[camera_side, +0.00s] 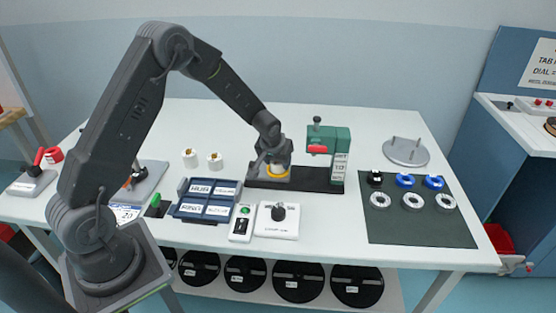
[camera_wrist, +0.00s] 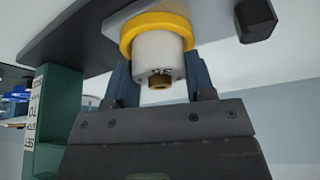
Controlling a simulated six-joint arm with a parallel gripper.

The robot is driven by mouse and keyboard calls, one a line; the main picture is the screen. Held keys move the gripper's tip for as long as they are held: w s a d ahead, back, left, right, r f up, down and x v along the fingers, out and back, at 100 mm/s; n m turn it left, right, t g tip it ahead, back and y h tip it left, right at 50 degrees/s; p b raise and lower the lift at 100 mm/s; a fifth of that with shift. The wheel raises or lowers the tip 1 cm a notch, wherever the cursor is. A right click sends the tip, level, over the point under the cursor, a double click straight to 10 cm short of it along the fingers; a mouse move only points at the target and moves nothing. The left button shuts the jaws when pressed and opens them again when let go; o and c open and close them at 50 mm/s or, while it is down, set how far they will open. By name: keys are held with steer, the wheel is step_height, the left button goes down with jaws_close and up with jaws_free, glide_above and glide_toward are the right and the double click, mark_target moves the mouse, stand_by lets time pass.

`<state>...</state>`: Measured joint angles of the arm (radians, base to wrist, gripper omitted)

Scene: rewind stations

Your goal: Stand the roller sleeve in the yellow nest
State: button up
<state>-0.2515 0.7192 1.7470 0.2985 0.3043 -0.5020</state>
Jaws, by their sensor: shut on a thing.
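The roller sleeve (camera_wrist: 158,55) is a white cylinder with a brass centre. In the side view my gripper (camera_side: 272,152) is low over the yellow nest (camera_side: 279,172) and hides the sleeve.
A green press (camera_side: 328,148) stands right of the nest on the same dark base (camera_side: 310,180). Two white rollers (camera_side: 190,158) (camera_side: 215,161) stand to the left. A blue compartment tray (camera_side: 206,201) and a knob box (camera_side: 278,220) are in front. A dark mat (camera_side: 415,228) with rings lies right.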

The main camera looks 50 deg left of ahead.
steer(key=shift+f, duration=0.2)
steer(key=o, duration=1)
steer(key=shift+s+f, duration=0.15)
steer(key=shift+d+r, duration=0.1)
steer(key=shift+r, duration=0.5)
steer(key=v, duration=1.2)
steer(key=shift+s+r, duration=0.2)
steer(key=shift+r, duration=0.15)
steer(key=s+d+r+m, duration=0.2)
steer(key=s+d+r, duration=0.5)
steer(key=s+r, duration=0.3)
steer(key=s+d+r+m+h, duration=0.1)
steer(key=s+d, duration=0.1)
steer(key=s, duration=0.5)
steer(key=s+d+r+m+t+h, duration=0.1)
steer(key=s+d+m, duration=0.1)
steer(key=s, duration=0.5)
steer(key=shift+s+d+r+m+t, duration=0.3)
steer(key=shift+s+d+r, duration=0.1)
steer(key=shift+d, duration=0.15)
